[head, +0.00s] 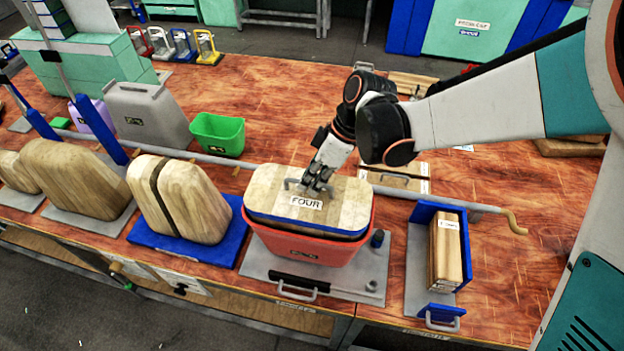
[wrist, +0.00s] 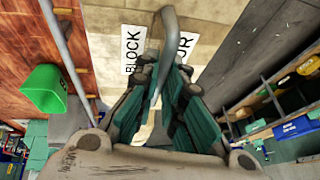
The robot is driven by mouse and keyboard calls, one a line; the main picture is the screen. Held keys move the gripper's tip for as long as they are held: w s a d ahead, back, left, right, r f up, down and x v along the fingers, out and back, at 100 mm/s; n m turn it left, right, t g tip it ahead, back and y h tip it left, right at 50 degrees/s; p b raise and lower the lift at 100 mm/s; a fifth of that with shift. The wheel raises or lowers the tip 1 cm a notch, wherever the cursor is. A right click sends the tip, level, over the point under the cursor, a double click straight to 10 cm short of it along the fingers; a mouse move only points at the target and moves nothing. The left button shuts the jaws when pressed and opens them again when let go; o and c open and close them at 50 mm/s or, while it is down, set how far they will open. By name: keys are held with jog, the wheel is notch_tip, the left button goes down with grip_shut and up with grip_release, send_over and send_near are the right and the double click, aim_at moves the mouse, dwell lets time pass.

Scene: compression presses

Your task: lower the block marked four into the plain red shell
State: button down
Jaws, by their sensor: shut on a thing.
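The block marked FOUR (head: 266,190) is pale wood with a blue band along its lower visible edge. It sits in the mouth of the red shell (head: 345,250), its top standing above the rim. Its lower part is hidden by the shell, so I cannot tell how deep it reaches. My gripper (head: 318,186) is shut on the grey handle on top of the block. In the wrist view, my gripper (wrist: 162,82) closes around the bent handle (wrist: 168,24), between the BLOCK label and the partly hidden FOUR label. The shell does not show clearly there.
The shell stands on a grey plate (head: 258,262). Left are a split wooden block (head: 198,205) on a blue base and a green bin (head: 217,134). Right is a blue-ended holder (head: 440,311) with a wooden piece. A grey bar (head: 470,206) runs behind the shell.

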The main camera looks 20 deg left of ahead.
jog(key=shift+f+b, duration=0.45)
jog(key=shift+f, duration=0.05)
dwell(0.5)
jog(key=c, duration=1.6)
grip_release()
jog(key=shift+c, duration=0.2)
jog(key=v, duration=1.2)
jog(key=shift+s, duration=0.1)
